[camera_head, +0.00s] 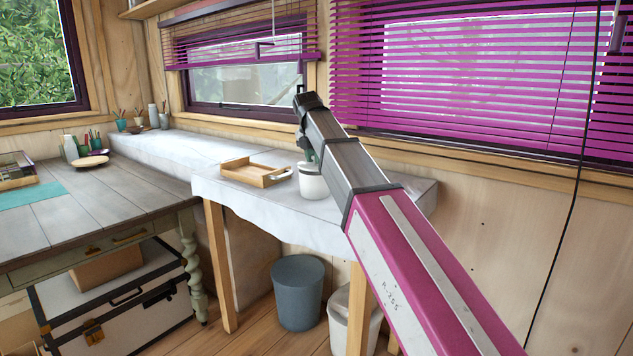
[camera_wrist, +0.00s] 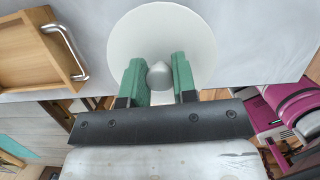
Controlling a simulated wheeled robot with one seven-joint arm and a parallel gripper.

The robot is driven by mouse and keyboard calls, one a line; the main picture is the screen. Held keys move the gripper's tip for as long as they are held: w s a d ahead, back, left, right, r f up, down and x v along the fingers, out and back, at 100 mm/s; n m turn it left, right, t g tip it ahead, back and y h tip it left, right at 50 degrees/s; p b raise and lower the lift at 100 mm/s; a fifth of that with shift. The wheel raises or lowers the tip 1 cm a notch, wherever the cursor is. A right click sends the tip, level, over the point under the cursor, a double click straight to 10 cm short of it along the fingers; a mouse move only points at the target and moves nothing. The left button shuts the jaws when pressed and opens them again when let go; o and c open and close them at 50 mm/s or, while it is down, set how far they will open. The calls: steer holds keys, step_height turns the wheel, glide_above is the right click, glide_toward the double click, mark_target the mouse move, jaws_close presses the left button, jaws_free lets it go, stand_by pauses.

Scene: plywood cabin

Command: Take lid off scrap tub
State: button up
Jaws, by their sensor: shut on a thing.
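The scrap tub (camera_head: 313,187) is a small white tub on the pale cloth-covered table (camera_head: 400,205), partly hidden by my arm in the head view. Its round, off-white lid (camera_wrist: 135,40) fills the top middle of the wrist view and has a grey knob (camera_wrist: 159,75) at its centre. My gripper (camera_wrist: 160,80) is above the lid, with its two green fingers shut on the knob from both sides. The wrist view looks down on the lid, which hides the tub below it. I cannot tell whether the lid is apart from the rim.
A wooden tray (camera_head: 257,173) with metal handles stands just left of the tub. A blue-grey bin (camera_head: 298,293) and a white bin (camera_head: 340,318) stand on the floor below. The table is bare right of the tub. Purple blinds (camera_head: 460,70) hang behind.

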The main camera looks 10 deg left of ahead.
steer(key=shift+w+v, duration=0.15)
steer(key=shift+v, duration=0.65)
steer(key=shift+w+v, duration=0.2)
steer(key=shift+v, duration=0.6)
steer(key=shift+d, duration=0.2)
